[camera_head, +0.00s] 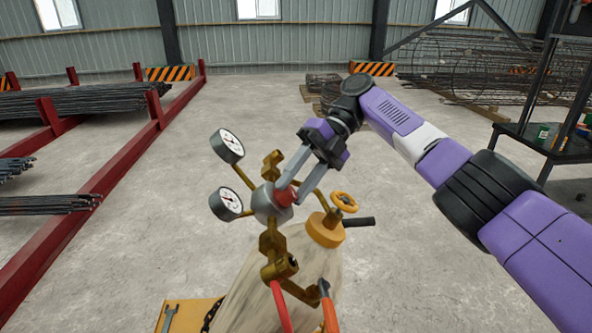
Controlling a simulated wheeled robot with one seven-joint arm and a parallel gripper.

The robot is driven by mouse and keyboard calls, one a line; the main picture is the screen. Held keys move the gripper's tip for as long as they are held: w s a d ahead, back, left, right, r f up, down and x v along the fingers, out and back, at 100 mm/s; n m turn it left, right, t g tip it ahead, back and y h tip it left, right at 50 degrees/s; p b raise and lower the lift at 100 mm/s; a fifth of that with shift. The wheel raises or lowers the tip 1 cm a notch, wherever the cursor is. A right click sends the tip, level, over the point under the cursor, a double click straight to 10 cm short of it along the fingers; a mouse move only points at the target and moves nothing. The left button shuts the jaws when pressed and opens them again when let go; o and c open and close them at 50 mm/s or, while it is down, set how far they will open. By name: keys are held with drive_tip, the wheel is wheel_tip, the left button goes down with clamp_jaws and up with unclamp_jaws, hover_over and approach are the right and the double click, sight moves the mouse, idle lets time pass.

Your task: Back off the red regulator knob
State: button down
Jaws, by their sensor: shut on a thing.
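The red regulator knob (286,196) sits on the front of the grey and brass regulator (267,205), above a gas cylinder (262,285). My gripper (288,189) comes down from the upper right and is shut on the red knob, with one finger on each side. The fingers hide part of the knob. Two round gauges stand off to the left of the regulator, an upper one (229,146) and a lower one (226,204). The knob's turn angle and the gauge readings are too small to tell.
A yellow valve handwheel (344,202) and an orange collar (325,231) stand close right of the regulator. Red and orange hoses (280,305) hang below. Rebar racks (90,215) line the left, a dark shelf (545,140) the right. The floor behind is open.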

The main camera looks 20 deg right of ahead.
drive_tip(key=shift+n+h+p, duration=0.3)
drive_tip(key=shift+n, duration=0.1)
drive_tip(key=c, duration=0.9)
unclamp_jaws()
drive_tip(key=shift+a+r, duration=0.1)
